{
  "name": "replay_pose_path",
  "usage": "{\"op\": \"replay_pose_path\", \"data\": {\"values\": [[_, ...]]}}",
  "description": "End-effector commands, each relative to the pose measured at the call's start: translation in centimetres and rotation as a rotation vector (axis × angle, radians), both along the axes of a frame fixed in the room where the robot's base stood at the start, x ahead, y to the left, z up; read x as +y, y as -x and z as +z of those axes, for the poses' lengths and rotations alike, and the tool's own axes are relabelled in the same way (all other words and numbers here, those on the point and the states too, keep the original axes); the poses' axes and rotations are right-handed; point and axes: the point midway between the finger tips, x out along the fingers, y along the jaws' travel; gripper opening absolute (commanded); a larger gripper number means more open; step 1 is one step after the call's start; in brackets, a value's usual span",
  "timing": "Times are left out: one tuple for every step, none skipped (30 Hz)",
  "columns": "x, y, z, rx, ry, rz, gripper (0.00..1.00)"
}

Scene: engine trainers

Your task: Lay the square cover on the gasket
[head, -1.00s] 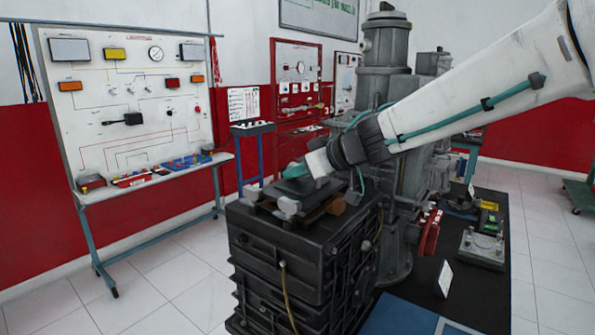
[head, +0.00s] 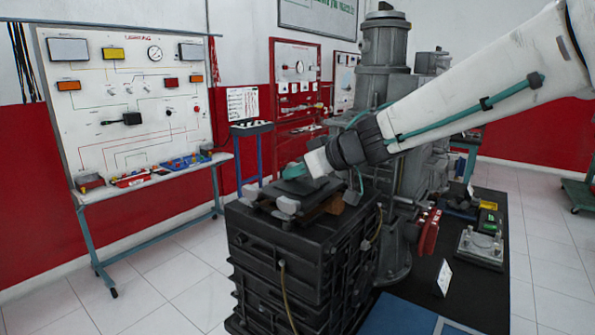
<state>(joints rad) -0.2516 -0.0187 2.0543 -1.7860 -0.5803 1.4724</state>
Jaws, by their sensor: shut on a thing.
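My gripper (head: 269,198) is over the top of the black engine block (head: 280,240), its two pale grey fingertips pointing left and toward the camera. It is shut on the dark square cover (head: 301,187), a flat plate seen between and behind the fingers. The cover is at or just above the block's top; I cannot tell whether it touches. A brown piece (head: 335,205), perhaps part of the gasket, shows beside and below the fingers. The rest of it is hidden by the gripper and cover.
A tall grey machine (head: 385,110) stands close behind the block, near my arm. To the right, a black bench top (head: 440,310) holds a metal plate with posts (head: 481,247), a small white card (head: 444,277) and red parts (head: 430,232). A training panel (head: 130,95) stands at left.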

Motion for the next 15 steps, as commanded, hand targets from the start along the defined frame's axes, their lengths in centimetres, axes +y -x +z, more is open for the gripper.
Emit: {"op": "replay_pose_path", "data": {"values": [[0.00,-0.01,0.10,-0.002,-0.001,0.000,0.00],[0.00,-0.02,0.08,-0.002,-0.001,0.000,0.00],[0.01,-0.02,0.06,-0.001,-0.002,0.000,0.00],[0.01,-0.02,0.03,-0.001,-0.002,0.000,0.00],[0.00,-0.02,0.00,-0.001,-0.002,0.000,0.00],[0.01,-0.01,-0.05,-0.001,-0.002,0.000,0.00],[0.02,-0.01,-0.09,-0.001,-0.002,0.000,0.00],[0.01,-0.01,-0.13,-0.001,-0.002,0.000,0.00],[0.02,-0.01,-0.19,-0.001,-0.002,0.000,0.00],[0.01,-0.01,-0.24,-0.001,-0.002,0.000,0.00],[0.01,-0.01,-0.28,-0.001,-0.002,0.000,0.00],[0.01,-0.01,-0.34,-0.001,-0.002,0.000,0.00],[0.01,-0.01,-0.39,-0.001,-0.001,0.000,0.00],[0.02,-0.01,-0.43,-0.001,-0.001,0.000,0.00],[0.02,-0.01,-0.50,-0.001,-0.001,0.000,0.00]]}}
